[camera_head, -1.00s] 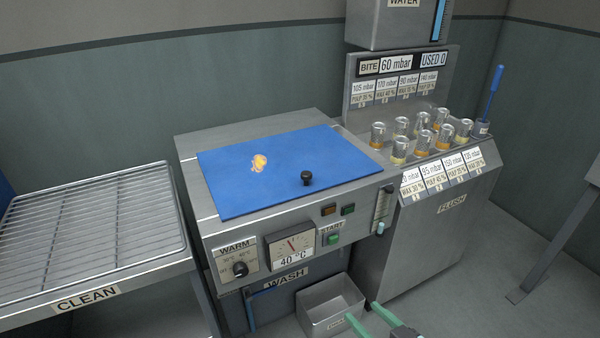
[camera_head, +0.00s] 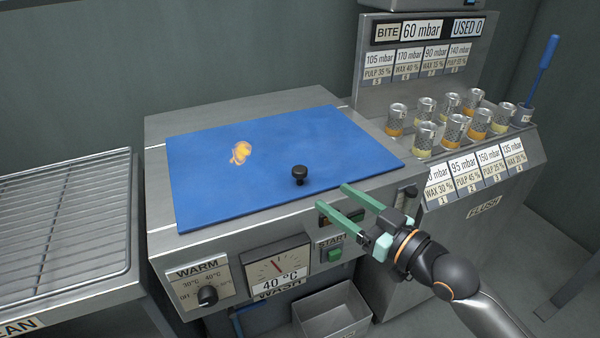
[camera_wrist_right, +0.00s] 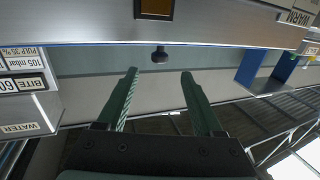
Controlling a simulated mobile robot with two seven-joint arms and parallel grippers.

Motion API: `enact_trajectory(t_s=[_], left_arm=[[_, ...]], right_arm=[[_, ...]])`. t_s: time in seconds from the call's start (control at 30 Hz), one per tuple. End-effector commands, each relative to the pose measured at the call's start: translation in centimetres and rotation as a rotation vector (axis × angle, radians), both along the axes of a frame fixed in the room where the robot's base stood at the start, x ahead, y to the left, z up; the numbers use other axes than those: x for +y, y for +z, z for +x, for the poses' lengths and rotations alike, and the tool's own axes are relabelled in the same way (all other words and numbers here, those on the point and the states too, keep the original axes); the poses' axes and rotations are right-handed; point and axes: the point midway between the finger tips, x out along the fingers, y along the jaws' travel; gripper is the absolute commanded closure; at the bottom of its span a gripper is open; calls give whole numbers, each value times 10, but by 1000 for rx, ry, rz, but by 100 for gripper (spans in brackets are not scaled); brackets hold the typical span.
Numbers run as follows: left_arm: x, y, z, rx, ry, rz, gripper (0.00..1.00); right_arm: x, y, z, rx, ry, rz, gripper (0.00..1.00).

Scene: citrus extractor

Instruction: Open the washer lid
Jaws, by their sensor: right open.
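The washer lid (camera_head: 230,190) is a flat blue panel lying shut on top of the metal washer. It has an orange-yellow stain and a black knob (camera_head: 299,174) near its front edge. The knob also shows in the right wrist view (camera_wrist_right: 159,54), ahead and between the fingers. My right gripper (camera_head: 334,199) is open and empty, with green fingers, in front of the washer's front right part. Its fingertips point toward the knob and are apart from it. In the wrist view the gripper (camera_wrist_right: 160,74) shows both fingers spread. My left gripper is not in view.
A wire rack (camera_head: 65,225) stands at the left. Several glass jars (camera_head: 453,129) stand on the unit at the right, before a label panel. The front panel has a WARM dial (camera_head: 208,295), gauge and START button (camera_head: 334,254). A metal bin (camera_head: 332,312) sits below.

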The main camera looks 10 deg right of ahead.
Motion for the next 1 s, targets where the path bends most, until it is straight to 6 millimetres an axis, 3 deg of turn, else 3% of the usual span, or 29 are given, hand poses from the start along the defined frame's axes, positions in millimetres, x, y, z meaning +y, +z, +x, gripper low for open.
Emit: enact_trajectory(t_s=[0.5,0.97,1.0], left_arm=[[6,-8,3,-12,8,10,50],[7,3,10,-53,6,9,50],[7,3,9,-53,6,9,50]], right_arm=[[56,0,77,-1,0,1,32],[64,0,87,0,0,-1,32],[64,0,87,0,0,-1,35]])
